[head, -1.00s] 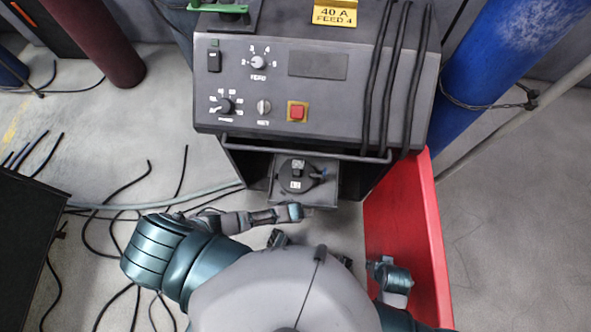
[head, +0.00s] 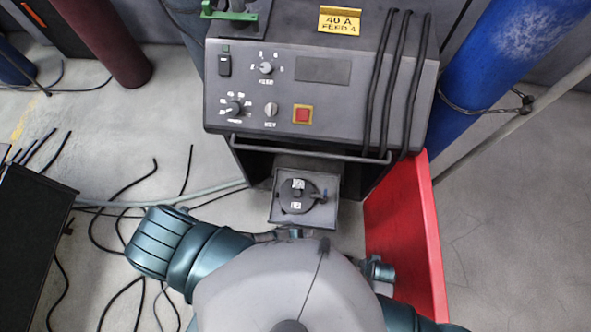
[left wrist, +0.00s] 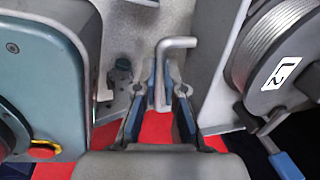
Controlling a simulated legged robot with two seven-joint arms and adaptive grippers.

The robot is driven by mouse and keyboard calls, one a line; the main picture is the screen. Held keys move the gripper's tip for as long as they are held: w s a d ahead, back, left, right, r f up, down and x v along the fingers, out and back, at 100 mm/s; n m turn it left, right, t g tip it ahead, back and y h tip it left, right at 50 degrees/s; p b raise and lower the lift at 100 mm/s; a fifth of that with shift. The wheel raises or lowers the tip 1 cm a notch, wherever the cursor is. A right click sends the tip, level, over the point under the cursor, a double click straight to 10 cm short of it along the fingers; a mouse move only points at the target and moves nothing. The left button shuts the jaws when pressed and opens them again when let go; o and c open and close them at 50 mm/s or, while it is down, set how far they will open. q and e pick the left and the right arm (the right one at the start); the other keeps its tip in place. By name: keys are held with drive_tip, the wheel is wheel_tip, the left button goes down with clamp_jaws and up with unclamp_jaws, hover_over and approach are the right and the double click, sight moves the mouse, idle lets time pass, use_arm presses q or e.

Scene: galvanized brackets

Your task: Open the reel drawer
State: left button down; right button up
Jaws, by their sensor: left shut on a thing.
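The reel drawer (head: 322,219) is a grey tray standing out from under the front of the dark machine (head: 340,95). A dark round reel (head: 315,193) with white labels sits on it. In the left wrist view the reel's grooved side (left wrist: 262,50) shows at the right. My left gripper (left wrist: 166,95) is shut on a bent grey handle (left wrist: 180,43) on the drawer's front. In the head view my own body hides this gripper and the handle. My right gripper is not visible; only part of the right arm shows.
A red panel (head: 405,235) stands right of the drawer, near my right arm. A blue cylinder (head: 495,80) is behind it. A bar (head: 300,149) crosses the machine front above the drawer. Dark cables lie on the floor at left, beside a black box (head: 30,235).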

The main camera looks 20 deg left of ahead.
use_arm(q)
drive_tip(key=shift+s+a+f, duration=0.4)
drive_tip(key=shift+s+a, duration=0.1)
drive_tip(key=c, duration=1.2)
unclamp_jaws()
drive_tip(key=shift+w, duration=0.3)
drive_tip(key=shift+d+r, duration=0.1)
wheel_tip(320, 180, up, 12)
drive_tip(key=s, duration=0.2)
drive_tip(key=shift+d+f, duration=0.2)
drive_tip(key=shift+d, duration=0.2)
drive_tip(key=shift+w, duration=0.15)
